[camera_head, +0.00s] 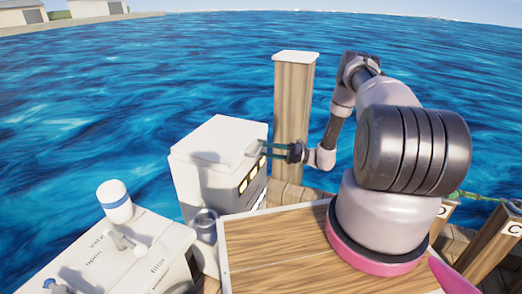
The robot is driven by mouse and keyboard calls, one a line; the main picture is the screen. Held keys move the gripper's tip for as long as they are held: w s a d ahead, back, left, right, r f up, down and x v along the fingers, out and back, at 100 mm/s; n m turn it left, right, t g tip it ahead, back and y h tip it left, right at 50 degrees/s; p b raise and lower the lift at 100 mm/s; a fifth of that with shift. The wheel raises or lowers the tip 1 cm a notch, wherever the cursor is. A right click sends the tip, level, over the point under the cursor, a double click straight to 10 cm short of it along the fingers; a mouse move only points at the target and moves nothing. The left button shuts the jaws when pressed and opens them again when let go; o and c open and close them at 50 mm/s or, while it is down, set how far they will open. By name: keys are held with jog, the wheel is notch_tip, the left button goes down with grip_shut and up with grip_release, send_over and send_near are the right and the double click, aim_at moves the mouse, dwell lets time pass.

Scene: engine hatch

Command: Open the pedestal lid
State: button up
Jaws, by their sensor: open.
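The white pedestal (207,185) stands on the dock, left of my arm. Its sloped white lid (205,142) looks closed on top. Yellowish panels show on its right face. My gripper (264,149) points left, with its two thin fingers open at the upper right edge of the pedestal, near the lid. I cannot tell whether the fingers touch the lid or only overlap it in this view. The far side of the pedestal is hidden.
A wooden piling (291,105) with a white cap stands just behind my gripper. A white box (115,250) with a jar (114,200) and fittings is at the lower left. A wooden tabletop (275,250) lies in front. Open water is beyond.

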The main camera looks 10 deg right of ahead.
aim_at(261, 147)
jog(key=shift+x, duration=1.5)
grip_shut()
dwell(0.4)
